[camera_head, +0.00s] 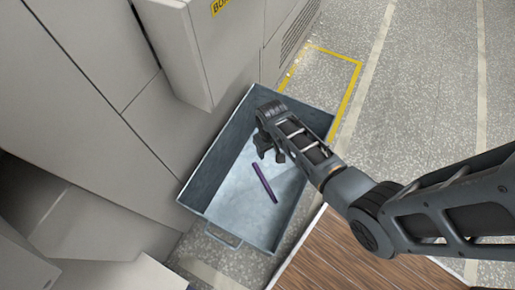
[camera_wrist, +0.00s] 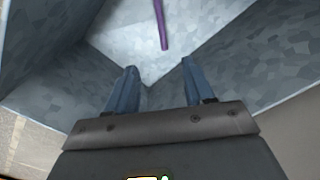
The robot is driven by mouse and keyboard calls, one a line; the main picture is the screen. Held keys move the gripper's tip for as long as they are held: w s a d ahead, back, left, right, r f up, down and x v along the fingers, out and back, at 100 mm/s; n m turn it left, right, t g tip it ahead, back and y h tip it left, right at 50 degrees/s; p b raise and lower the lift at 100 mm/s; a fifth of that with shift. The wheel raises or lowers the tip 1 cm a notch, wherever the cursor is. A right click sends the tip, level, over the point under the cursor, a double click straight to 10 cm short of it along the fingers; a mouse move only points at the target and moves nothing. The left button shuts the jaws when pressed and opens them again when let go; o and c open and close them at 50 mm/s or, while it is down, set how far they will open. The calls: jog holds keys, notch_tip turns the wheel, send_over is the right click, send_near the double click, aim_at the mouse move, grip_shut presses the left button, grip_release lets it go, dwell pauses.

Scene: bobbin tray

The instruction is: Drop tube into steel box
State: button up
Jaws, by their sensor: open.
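The purple tube (camera_head: 264,183) lies inside the steel box, on its floor, in the head view. It also shows at the top of the wrist view (camera_wrist: 161,24), beyond my fingertips and apart from them. The steel box (camera_head: 232,237) is a grey open-topped bin with a handle on its near side. My gripper (camera_head: 268,156) is over the inside of the box, near its far end. In the wrist view its two fingers (camera_wrist: 158,75) are spread with nothing between them.
Grey cabinets (camera_head: 110,130) stand along the left side of the box. A brown wooden surface (camera_head: 345,258) lies to its right, below my arm. Speckled floor with yellow tape (camera_head: 350,90) is open beyond the box.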

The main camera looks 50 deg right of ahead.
notch_tip(320, 180, up, 7)
jog(key=p, duration=0.1)
jog(key=shift+f, duration=0.15)
jog(key=shift+s, duration=0.1)
dwell(0.4)
